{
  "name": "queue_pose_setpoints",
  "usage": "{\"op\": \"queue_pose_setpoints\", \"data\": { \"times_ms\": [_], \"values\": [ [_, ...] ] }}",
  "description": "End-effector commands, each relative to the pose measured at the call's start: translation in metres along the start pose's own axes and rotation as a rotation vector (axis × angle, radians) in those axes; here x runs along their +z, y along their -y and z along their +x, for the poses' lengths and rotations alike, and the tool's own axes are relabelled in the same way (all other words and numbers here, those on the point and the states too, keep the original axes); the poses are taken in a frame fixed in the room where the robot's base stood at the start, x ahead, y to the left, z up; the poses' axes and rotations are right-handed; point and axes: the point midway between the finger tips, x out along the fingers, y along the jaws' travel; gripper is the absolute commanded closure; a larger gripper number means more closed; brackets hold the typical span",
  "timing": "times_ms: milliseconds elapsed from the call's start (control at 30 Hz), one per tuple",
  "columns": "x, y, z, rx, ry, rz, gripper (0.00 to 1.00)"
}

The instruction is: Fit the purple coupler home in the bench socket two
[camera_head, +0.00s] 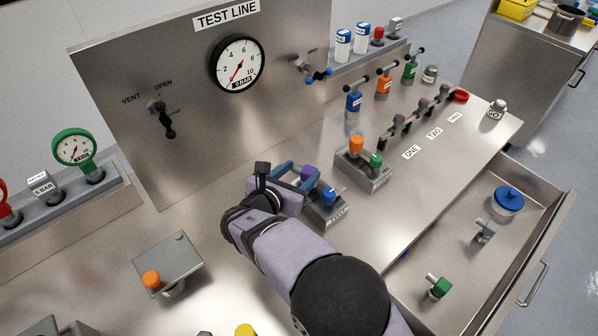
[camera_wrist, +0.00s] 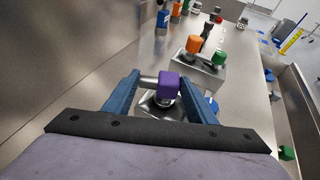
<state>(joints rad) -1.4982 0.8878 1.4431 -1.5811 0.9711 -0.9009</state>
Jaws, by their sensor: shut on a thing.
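The purple coupler (camera_head: 308,172) is in my gripper (camera_head: 293,178), above a grey block (camera_head: 327,212) near the middle of the bench. In the wrist view the purple coupler (camera_wrist: 167,86) is between the two blue fingers of my gripper (camera_wrist: 162,90), with a grey stub pointing left to the left finger. The jaws are shut on it. A blue piece (camera_head: 329,196) stands on the same grey block, just right of the purple coupler. The block carries a label too small to read. My gripper hides the coupler's lower end, so I cannot tell whether it is seated.
A second grey block (camera_head: 365,172) with an orange and a green piece stands close by to the right. Blue, orange and green handled pieces (camera_head: 384,83) stand farther back. The test panel (camera_head: 205,130) rises behind. An open drawer (camera_head: 480,255) is at right.

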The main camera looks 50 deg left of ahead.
Motion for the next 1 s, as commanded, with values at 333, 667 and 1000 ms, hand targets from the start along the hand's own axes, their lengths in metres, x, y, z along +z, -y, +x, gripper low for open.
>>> {"op": "queue_pose_setpoints", "data": {
  "times_ms": [333, 667, 1000],
  "values": [
    [-0.002, 0.000, 0.001, 0.000, 0.000, 0.000, 0.30],
    [0.001, 0.000, 0.000, 0.000, 0.000, 0.000, 0.30],
    [-0.001, -0.001, -0.042, 0.004, 0.001, 0.000, 0.30]
  ]
}}
